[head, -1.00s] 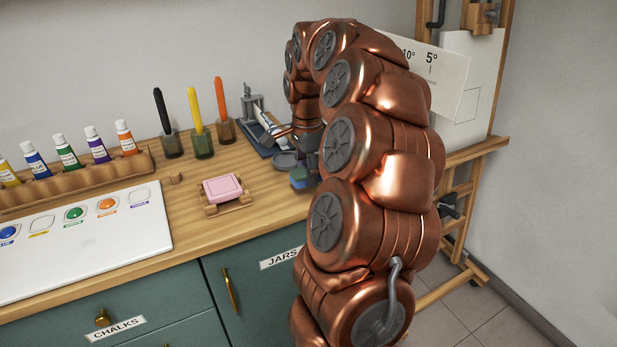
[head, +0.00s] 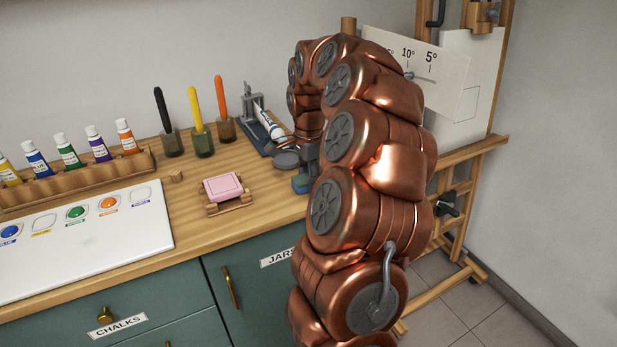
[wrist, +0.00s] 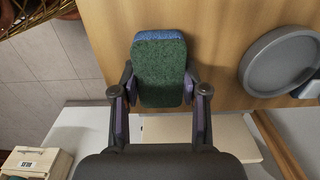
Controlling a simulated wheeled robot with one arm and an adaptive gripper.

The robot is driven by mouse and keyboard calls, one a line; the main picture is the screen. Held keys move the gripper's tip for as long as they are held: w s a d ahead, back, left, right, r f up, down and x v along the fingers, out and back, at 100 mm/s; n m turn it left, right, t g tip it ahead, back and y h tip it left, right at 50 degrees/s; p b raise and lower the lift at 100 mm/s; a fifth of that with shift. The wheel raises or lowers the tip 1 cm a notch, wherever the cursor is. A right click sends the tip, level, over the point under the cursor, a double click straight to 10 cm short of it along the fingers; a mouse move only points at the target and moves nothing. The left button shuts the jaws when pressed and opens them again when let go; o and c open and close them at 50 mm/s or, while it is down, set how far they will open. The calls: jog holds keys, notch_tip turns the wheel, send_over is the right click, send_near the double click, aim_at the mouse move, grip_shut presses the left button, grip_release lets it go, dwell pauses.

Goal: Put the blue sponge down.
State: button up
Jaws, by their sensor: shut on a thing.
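The blue sponge (head: 301,184) has a green scouring side. It shows beside my arm near the front edge of the wooden counter (head: 265,195). In the wrist view the sponge (wrist: 160,62) shows its green face, with a blue strip at the far end. My gripper (wrist: 157,88) is shut on the sponge, one finger on each side. In the head view my gripper (head: 309,158) is partly hidden by my arm. I cannot tell whether the sponge touches the counter.
A round grey dish (wrist: 282,62) lies right of the sponge in the wrist view. A pink block on a wooden rack (head: 223,187) stands left of it in the head view. The counter between them is bare. The tiled floor (wrist: 45,50) lies beyond the counter edge.

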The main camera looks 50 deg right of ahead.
aim_at(308, 177)
jog(key=shift+f, duration=0.1)
jog(key=shift+f, duration=0.1)
jog(key=o, duration=1.2)
notch_tip(308, 177, up, 12)
jog(key=shift+r+b, duration=0.2)
jog(key=shift+b, duration=0.1)
